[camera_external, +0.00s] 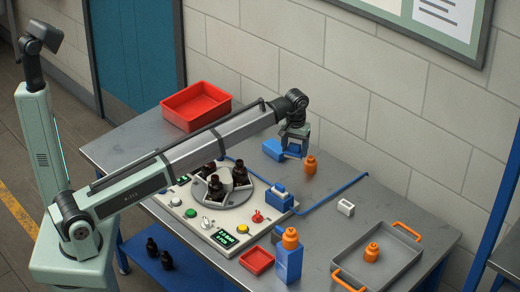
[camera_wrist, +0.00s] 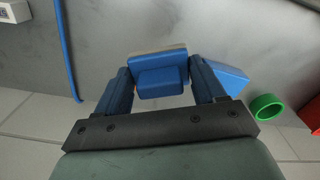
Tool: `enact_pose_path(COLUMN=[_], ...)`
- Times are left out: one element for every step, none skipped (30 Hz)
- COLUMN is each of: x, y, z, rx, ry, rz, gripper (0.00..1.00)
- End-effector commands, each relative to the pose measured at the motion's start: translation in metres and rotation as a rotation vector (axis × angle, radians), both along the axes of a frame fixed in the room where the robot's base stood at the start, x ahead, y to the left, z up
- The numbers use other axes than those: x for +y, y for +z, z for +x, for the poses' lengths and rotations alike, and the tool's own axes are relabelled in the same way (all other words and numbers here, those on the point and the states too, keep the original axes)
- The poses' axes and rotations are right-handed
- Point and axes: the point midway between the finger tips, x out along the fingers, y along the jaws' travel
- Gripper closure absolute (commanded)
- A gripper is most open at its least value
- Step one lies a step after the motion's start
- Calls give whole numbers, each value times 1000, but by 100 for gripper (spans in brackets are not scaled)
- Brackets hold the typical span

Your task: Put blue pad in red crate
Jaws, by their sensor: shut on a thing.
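My gripper (camera_external: 294,148) is above the back of the table, right of the red crate. In the wrist view, its two blue fingers (camera_wrist: 162,82) are shut on the blue pad (camera_wrist: 161,79), a small blue block with a beige-grey layer along its far side. In the external view the pad is small and partly hidden by the fingers. The red crate (camera_external: 196,105) stands at the table's back left, open at the top, and its visible inside is empty. In the wrist view, a red edge (camera_wrist: 312,110) shows at the far right.
A blue block (camera_external: 273,149) lies beside my gripper, and an orange object (camera_external: 310,164) stands to its right. A green ring (camera_wrist: 267,107) shows in the wrist view. A control panel with a turntable (camera_external: 224,195) and dark bottles fills the middle. A small red tray (camera_external: 257,261) is at the front.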

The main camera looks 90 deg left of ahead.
Motion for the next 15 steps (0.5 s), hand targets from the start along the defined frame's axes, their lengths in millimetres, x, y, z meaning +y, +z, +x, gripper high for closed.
enact_pose_path(x=[20, 30, 43, 53, 63, 76, 86, 96, 108, 118, 127, 139, 148, 157, 168], y=[0, 0, 0, 1, 1, 1, 1, 1, 1, 1, 1, 1, 1, 1, 2], z=[-12, -19, -28, -34, -41, -51, -58, -66, -75, -83, -91, -102, -110, -118, -129], rx=[0, 0, 0, 0, 0, 0, -1, -1, -1, -1, -1, -1, -1, -1, -1], ry=[28, 42, 61, 76, 90, 110, 124, 138, 157, 172, 186, 206, 220, 234, 253], rz=[0, 0, 0, 0, 1, 1, 1, 1, 1, 1, 1, 1, 1, 1, 0], gripper=[61, 61, 61, 61, 61, 61, 61, 61, 61, 61, 61, 61, 61, 61, 61])
